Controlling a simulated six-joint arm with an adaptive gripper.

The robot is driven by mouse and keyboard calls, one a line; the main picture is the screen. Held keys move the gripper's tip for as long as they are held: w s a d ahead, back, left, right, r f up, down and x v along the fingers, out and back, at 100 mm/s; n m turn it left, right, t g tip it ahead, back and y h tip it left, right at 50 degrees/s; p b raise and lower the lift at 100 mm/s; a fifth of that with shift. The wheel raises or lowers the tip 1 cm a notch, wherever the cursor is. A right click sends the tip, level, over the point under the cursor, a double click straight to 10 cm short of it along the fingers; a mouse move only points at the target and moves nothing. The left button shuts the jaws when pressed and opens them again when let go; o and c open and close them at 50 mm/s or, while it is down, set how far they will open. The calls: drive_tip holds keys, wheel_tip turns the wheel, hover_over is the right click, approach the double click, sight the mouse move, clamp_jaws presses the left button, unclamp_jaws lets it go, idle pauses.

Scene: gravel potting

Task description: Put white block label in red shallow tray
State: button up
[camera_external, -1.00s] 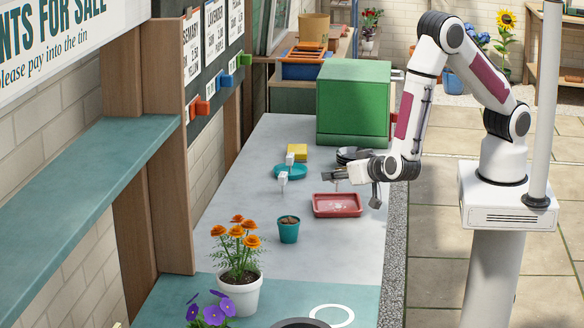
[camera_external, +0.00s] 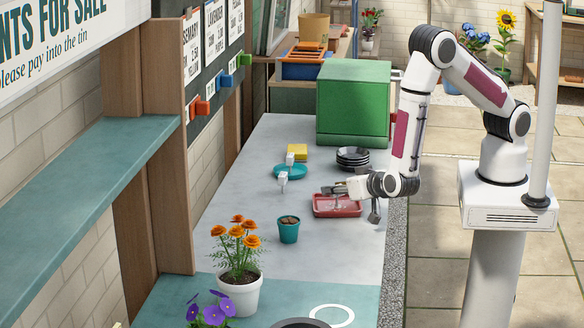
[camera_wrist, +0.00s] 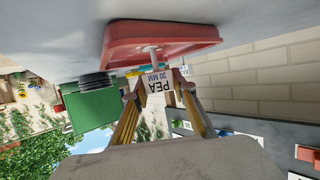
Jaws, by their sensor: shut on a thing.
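My gripper (camera_wrist: 160,92) is shut on a white block label (camera_wrist: 158,82) that reads "PEA 30 MM" in the wrist view. The label's pale stem points toward the red shallow tray (camera_wrist: 190,36). In the external view my gripper (camera_external: 332,189) is low over the back part of the red tray (camera_external: 337,212). The label's stem reaches down over the tray's inside. I cannot tell whether it touches the tray floor.
Two other white labels stand at a teal saucer (camera_external: 291,172), left of the tray. A yellow block (camera_external: 298,152), stacked dark dishes (camera_external: 352,157) and a green box (camera_external: 353,104) are behind. A teal pot (camera_external: 289,231) and an orange-flowered pot (camera_external: 239,293) stand in front.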

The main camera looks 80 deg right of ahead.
drive_tip(key=shift+f, duration=0.1)
drive_tip(key=o, duration=0.9)
drive_tip(key=shift+c, duration=0.2)
drive_tip(key=shift+s+a+r, duration=0.3)
drive_tip(key=shift+a+r, duration=0.05)
drive_tip(key=v, duration=1.1)
